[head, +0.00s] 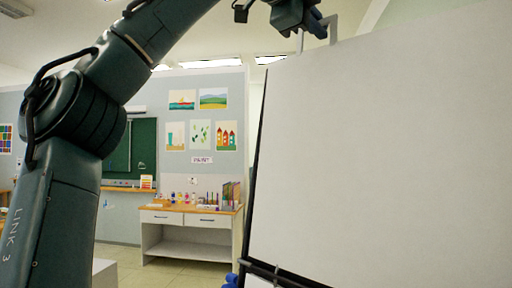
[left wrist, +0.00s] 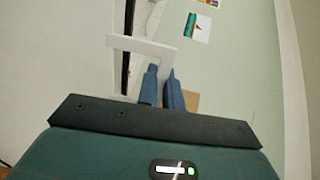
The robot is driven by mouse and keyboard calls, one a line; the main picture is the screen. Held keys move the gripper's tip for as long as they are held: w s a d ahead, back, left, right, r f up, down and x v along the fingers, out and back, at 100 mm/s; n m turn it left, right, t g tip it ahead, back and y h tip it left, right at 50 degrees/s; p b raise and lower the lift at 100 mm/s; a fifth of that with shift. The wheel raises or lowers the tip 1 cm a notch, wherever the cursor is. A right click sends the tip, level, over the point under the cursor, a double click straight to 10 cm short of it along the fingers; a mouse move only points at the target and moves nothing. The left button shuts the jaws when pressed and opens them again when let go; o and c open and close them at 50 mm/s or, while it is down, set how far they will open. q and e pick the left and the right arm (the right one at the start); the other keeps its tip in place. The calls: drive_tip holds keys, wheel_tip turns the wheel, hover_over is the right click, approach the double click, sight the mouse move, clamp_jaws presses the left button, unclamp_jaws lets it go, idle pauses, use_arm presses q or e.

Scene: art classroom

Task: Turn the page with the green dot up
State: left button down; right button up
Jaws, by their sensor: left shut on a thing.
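A large blank white page (head: 390,150) fills the right of the head view, on a dark-framed easel stand. No green dot shows on the visible part. My left gripper (head: 322,24) is at the top edge of the page, near its upper left corner. How the handle joins the page cannot be seen clearly. My right gripper is not in view.
The easel's dark side edge (head: 258,150) and lower ledge (head: 285,272) border the page. A small blue thing (head: 230,281) sits at its lower left, unclear. A desk with art supplies (head: 190,216) stands farther back, with open floor before it.

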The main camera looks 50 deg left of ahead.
use_arm(q)
drive_tip(key=shift+x, duration=0.9)
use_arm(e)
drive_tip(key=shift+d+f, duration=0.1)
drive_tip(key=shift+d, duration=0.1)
use_arm(q)
drive_tip(key=shift+s+a+r, duration=0.1)
drive_tip(key=shift+r, duration=0.05)
drive_tip(key=c, duration=1.5)
unclamp_jaws()
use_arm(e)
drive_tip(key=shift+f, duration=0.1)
use_arm(q)
drive_tip(key=shift+v, duration=5.9)
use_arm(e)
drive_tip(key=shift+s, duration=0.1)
